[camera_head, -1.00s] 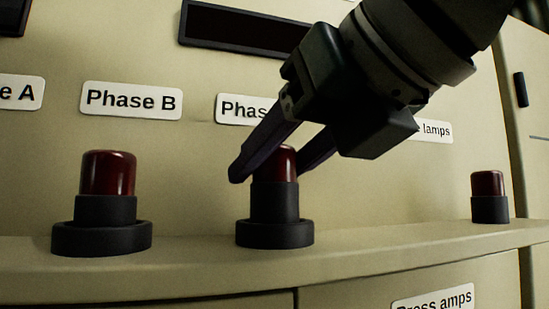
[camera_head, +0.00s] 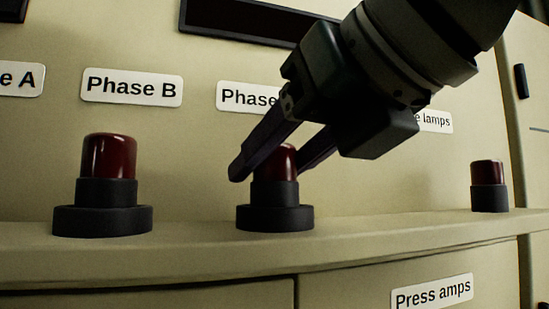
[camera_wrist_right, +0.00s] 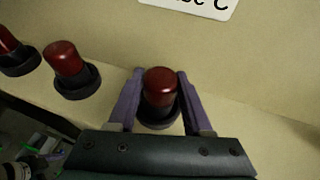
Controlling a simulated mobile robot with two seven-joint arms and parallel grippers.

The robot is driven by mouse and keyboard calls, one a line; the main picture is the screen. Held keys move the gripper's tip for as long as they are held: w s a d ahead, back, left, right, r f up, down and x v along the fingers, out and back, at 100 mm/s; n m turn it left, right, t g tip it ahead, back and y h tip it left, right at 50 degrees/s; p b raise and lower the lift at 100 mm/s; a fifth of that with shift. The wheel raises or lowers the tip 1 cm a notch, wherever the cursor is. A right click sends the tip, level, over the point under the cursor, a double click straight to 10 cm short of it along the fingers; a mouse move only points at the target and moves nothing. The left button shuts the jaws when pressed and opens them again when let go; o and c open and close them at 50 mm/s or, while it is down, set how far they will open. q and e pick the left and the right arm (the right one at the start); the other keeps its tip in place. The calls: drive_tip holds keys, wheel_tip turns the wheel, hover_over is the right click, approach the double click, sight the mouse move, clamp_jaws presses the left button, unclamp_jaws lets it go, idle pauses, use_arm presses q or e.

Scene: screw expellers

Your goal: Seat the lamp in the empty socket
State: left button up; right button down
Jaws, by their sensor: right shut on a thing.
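A lamp with a dark red cap and black base (camera_head: 275,163) stands upright in the black ring socket (camera_head: 274,217) below the partly hidden Phase C label. It also shows in the right wrist view (camera_wrist_right: 160,86). My right gripper (camera_head: 270,168) reaches in from the upper right, with one finger on each side of the lamp, shut on it. The lower part of its base is inside the ring, about as deep as the neighbouring Phase B lamp (camera_head: 108,160). My left gripper is not in view.
Another red lamp (camera_head: 488,184) stands at the right end of the ledge (camera_head: 400,232), below a partly covered label ending in "lamps". The ledge between the held lamp and the right-hand lamp is clear.

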drive_tip(key=c, duration=0.6)
unclamp_jaws()
